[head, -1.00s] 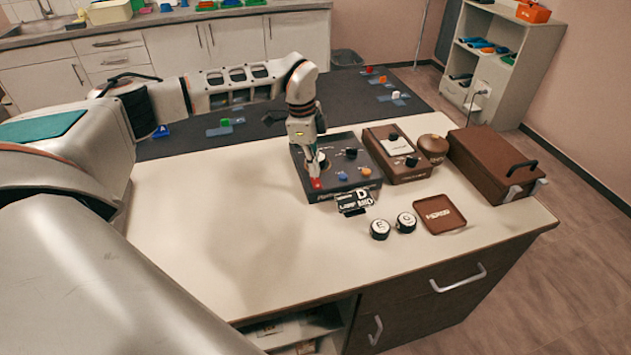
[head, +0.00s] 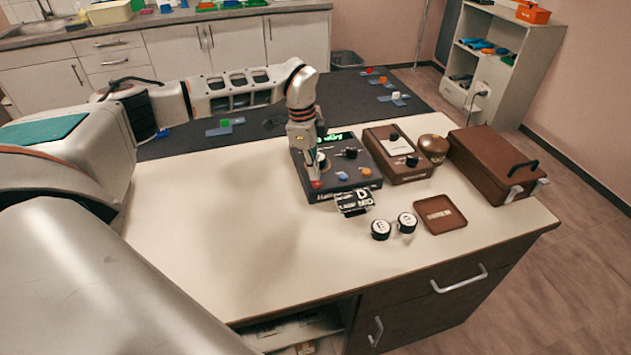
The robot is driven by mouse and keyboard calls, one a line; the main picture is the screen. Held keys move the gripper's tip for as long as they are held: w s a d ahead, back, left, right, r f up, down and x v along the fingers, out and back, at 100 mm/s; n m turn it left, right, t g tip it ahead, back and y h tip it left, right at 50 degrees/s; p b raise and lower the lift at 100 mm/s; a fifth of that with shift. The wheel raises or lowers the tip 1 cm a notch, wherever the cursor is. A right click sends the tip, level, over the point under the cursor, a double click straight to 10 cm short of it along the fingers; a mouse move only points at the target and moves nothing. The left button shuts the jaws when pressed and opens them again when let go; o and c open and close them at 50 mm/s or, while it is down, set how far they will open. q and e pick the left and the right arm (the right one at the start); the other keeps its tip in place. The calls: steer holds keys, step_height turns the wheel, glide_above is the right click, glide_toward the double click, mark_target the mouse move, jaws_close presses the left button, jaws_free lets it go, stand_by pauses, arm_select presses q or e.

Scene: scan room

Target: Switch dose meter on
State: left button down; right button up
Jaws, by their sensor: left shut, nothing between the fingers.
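A dark grey instrument box (head: 335,187), which looks like the dose meter, stands on the white tabletop. It has black knobs, a blue button (head: 342,176), an orange button (head: 365,171) and a red button (head: 316,184) at its front left corner. Its display (head: 341,136) at the back glows green. My left gripper (head: 313,174) points down over the left side of the box, shut and empty, with its tips at the red button. I cannot tell whether they touch it. The gripper hides part of the panel. My right gripper is out of view.
To the right stand a brown device (head: 386,169) with a white dial, a round brown object (head: 433,145) and a brown case (head: 487,160). In front are small labelled plates (head: 353,203), two round black-and-white pieces (head: 381,229) and a brown tray (head: 458,221). The tabletop's left front is clear.

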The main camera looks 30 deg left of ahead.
arm_select(q)
steer(key=shift+r, duration=0.15)
step_height(320, 180, up, 2)
steer(key=shift+r+p, duration=0.15)
steer(key=shift+p, duration=1)
steer(key=shift+r+p, duration=0.35)
steer(key=shift+r, duration=1.9)
steer(key=shift+f, duration=0.1)
